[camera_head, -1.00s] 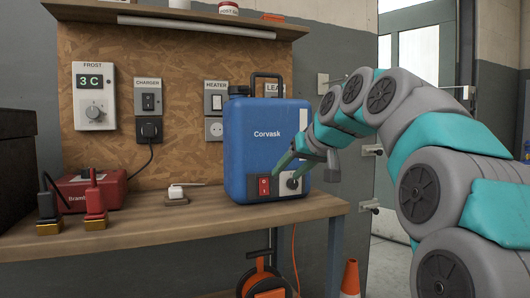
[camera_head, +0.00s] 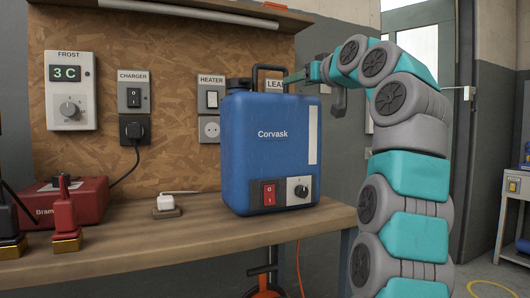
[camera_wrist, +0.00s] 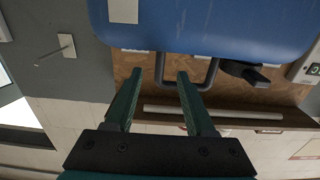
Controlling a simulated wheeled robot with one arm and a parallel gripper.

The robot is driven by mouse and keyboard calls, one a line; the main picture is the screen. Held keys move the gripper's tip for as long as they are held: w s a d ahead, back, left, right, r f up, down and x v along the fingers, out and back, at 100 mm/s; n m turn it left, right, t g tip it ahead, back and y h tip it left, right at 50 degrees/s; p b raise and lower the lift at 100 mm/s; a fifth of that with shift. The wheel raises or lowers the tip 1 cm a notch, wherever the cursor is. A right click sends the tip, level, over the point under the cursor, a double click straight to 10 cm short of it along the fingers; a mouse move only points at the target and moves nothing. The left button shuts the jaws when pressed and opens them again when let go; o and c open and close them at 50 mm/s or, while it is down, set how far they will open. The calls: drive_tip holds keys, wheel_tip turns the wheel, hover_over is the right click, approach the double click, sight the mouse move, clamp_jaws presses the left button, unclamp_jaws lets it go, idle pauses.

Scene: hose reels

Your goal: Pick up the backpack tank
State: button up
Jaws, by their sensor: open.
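The backpack tank is a blue upright canister labelled Corvask (camera_head: 272,150), standing on the workbench. It has a red switch and a dial low on its front, and a black loop handle (camera_head: 257,72) on top. In the wrist view, the tank body (camera_wrist: 205,25) fills the top edge and the handle (camera_wrist: 162,68) shows below it. My gripper (camera_head: 287,79) is beside the handle's right side, at handle height. In the wrist view my gripper (camera_wrist: 159,76) is open and empty, with one handle leg appearing between its fingertips. I cannot tell whether they touch.
A wall board (camera_head: 170,75) with switches stands close behind the tank. A shelf (camera_head: 200,12) runs above.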

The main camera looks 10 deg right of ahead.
drive_tip(key=shift+p+x, duration=0.7)
drive_tip(key=shift+x, duration=0.7)
drive_tip(key=p+x, duration=0.2)
drive_tip(key=x, duration=0.2)
drive_tip(key=shift+w+a+r+p, duration=0.1)
drive_tip(key=shift+w+r+p, duration=0.05)
drive_tip(key=shift+w+p, duration=0.2)
clamp_jaws()
drive_tip(key=shift+s, duration=0.1)
